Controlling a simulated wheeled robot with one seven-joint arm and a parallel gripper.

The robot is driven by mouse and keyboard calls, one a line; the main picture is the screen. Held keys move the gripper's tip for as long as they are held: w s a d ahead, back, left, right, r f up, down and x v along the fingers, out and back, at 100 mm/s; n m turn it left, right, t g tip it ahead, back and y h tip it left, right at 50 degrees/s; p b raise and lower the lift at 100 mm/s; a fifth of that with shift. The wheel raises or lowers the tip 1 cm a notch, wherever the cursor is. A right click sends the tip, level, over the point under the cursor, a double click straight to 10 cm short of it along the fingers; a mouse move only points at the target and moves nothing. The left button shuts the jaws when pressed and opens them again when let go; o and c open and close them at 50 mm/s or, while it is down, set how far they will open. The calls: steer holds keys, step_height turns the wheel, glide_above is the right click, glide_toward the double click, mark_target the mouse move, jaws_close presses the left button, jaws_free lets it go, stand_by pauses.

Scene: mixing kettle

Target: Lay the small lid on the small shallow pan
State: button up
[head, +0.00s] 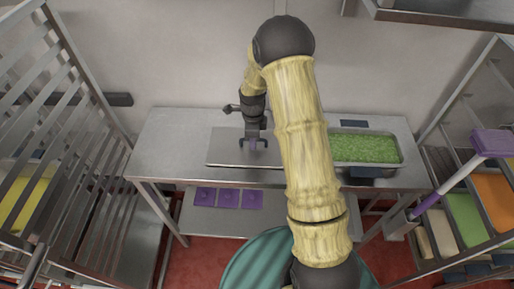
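A flat grey metal lid (226,148) with a small purple grip (253,145) lies at the table's left middle, or just above it; I cannot tell which. My gripper (254,143) points down over the lid, with its dark fingers on either side of the purple grip. Whether they press on it is too small to tell. A shallow rectangular metal pan (402,162) full of green pieces stands on the right part of the table. It has dark handles at its back and front and is uncovered. My arm hides the table between lid and pan.
The steel table (170,140) is bare at its left end. Several purple squares (228,199) lie on the lower shelf. A tray rack (50,150) stands at left, another with coloured trays (465,215) at right, where a purple-handled tool (430,204) leans. A shelf (440,14) overhangs at upper right.

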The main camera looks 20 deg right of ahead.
jaws_close()
steer(key=shift+r+p, duration=1.8)
steer(key=shift+r, duration=0.8)
